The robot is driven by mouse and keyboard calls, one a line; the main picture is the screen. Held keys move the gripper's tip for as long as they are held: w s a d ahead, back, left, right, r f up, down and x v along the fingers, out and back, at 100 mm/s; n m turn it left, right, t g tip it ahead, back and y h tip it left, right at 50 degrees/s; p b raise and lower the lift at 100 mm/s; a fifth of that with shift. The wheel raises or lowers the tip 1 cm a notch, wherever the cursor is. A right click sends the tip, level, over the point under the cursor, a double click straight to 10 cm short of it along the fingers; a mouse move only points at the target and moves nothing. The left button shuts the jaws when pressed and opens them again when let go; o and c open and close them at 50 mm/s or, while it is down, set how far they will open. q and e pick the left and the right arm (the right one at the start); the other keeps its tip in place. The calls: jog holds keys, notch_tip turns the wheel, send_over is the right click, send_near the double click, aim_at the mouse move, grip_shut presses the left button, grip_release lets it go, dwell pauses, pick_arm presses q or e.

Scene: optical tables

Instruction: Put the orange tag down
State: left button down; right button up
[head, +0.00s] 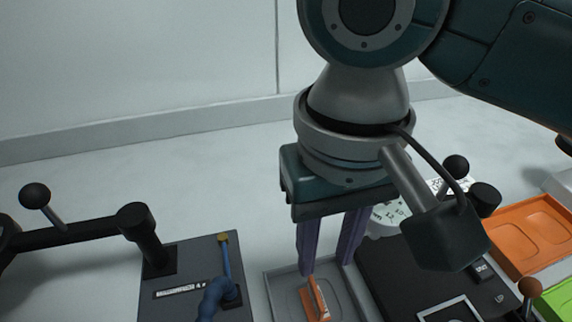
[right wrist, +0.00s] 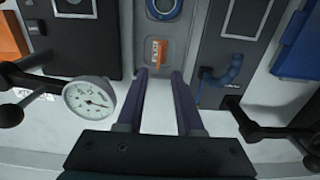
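The orange tag (head: 318,299) rests in a shallow grey tray (head: 283,284) at the bottom middle of the head view. In the right wrist view, the tag (right wrist: 159,52) shows just beyond and between the fingertips. My right gripper (head: 326,267) points down over the tray. Its purple fingers are apart with nothing between them, as the right wrist view also shows at the gripper (right wrist: 159,75). The fingertips seem close above the tag, apart from it. My left gripper is not in view.
Left of the tray stands a dark panel (head: 190,260) with a blue handle (head: 212,297). Right of it is a black box (head: 400,282) with a white round gauge (right wrist: 88,97) beside it. An orange tray (head: 530,225) and a green tray (head: 560,298) lie at far right.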

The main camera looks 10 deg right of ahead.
jog(key=s+a+n+t+y, duration=0.1)
jog(key=s+a+n+y, duration=0.15)
jog(key=s+a, duration=0.2)
jog(key=s+d+t+h, duration=0.1)
jog(key=s+d, duration=0.2)
jog(key=d, duration=0.4)
jog(key=s+d+f+t+h, duration=0.1)
jog(key=s+d, duration=0.3)
jog(key=d, duration=0.3)
jog(key=shift+m+t, duration=0.3)
jog(key=shift+m, duration=0.15)
jog(key=shift+s, duration=0.1)
notch_tip(320, 180, up, 47)
jog(key=p, duration=4.7)
jog(key=shift+r+p, duration=0.2)
jog(key=shift+p, duration=0.15)
jog(key=shift+a, duration=0.1)
